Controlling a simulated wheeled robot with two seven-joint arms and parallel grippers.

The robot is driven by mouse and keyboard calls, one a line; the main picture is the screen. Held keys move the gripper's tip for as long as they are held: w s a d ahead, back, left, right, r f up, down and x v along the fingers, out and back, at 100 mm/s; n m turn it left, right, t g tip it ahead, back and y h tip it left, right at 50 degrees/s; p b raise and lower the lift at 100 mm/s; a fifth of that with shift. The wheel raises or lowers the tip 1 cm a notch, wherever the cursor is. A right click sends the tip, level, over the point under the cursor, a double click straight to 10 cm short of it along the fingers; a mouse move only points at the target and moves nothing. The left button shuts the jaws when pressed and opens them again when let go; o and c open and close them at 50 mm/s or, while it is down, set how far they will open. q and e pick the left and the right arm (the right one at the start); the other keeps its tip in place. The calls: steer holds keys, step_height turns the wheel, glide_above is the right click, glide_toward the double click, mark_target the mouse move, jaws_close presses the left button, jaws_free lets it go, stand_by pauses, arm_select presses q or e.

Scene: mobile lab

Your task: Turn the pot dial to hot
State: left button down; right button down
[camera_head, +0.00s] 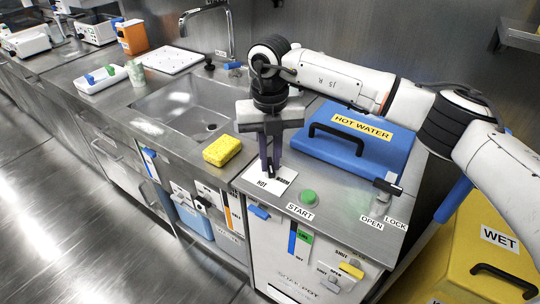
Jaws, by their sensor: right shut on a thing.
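The pot dial's white label plate (258,186) lies on the steel counter in front of the blue lid marked HOT WATER (372,128). The word HOT shows at its front left, and a smaller dark label at its right is too small to read clearly. My right gripper (270,170) points straight down over this plate, with its fingers shut on the dial. The fingers hide most of the dial, so I cannot tell which way it points. My left gripper is not in view.
A green START button (308,197) sits right of the plate. A yellow sponge (222,150) lies to the left by the sink (182,108). An OPEN/LOCK latch (387,187) is at the right. A yellow WET bin (490,245) stands at the lower right.

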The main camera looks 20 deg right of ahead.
mark_target(270, 164)
steer(key=m+p, duration=0.1)
steer(key=m, duration=0.3)
steer(key=shift+r+m, duration=0.1)
steer(key=shift+m, duration=0.2)
steer(key=shift+m+p, duration=0.35)
steer(key=shift+m, duration=1.55)
steer(key=c, duration=1.8)
jaws_free()
steer(key=shift+o, duration=0.2)
step_height(270, 164, up, 10)
steer(key=shift+r, duration=0.15)
